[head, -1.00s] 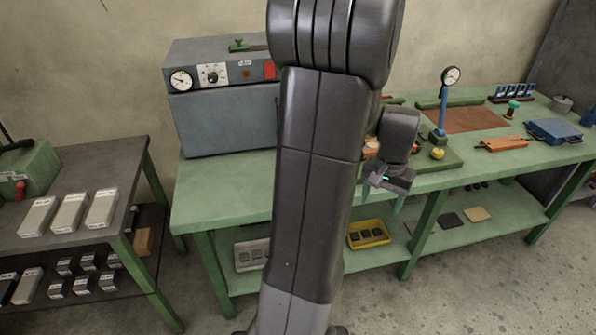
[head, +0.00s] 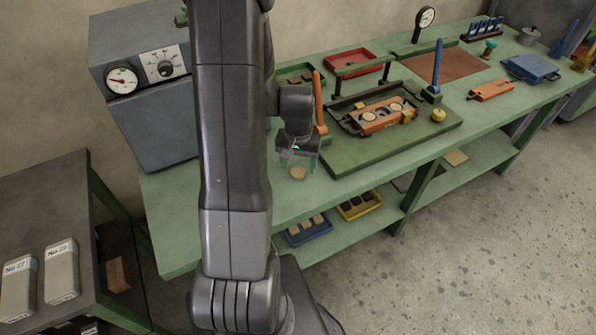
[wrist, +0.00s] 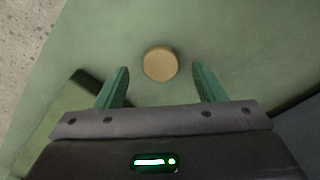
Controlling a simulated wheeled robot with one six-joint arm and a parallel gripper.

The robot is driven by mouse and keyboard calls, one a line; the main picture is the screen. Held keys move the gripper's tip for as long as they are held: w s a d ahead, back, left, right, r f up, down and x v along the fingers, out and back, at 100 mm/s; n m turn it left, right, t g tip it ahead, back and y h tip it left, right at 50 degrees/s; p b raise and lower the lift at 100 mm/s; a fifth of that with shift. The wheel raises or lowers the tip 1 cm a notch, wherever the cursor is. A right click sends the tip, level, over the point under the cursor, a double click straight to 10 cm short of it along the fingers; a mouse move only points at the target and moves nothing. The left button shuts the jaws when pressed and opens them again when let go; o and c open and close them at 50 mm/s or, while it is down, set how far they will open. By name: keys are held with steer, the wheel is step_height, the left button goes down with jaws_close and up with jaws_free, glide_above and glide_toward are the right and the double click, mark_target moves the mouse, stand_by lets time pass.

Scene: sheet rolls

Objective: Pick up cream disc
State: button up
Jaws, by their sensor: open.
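The cream disc (wrist: 160,65) is a small round tan piece lying flat on the green bench top. In the wrist view it sits ahead of my gripper (wrist: 160,84), roughly centred between the two green fingers and slightly beyond their tips. In the head view the disc (head: 298,173) shows beneath my gripper (head: 298,162) near the bench's front edge. The fingers are open, apart from the disc, with nothing between them. How high the fingertips are above the bench is hard to tell.
A green base plate (head: 442,128) with an orange mould (head: 385,118) stands right of my gripper, with an upright orange handle (head: 319,104) close by. A grey oven (head: 150,120) with dials is at left. Red tray (head: 350,57) lies behind.

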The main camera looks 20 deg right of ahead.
steer(key=shift+f, duration=0.95)
steer(key=c, duration=1.1)
steer(key=shift+o, duration=0.2)
steer(key=shift+r, duration=0.15)
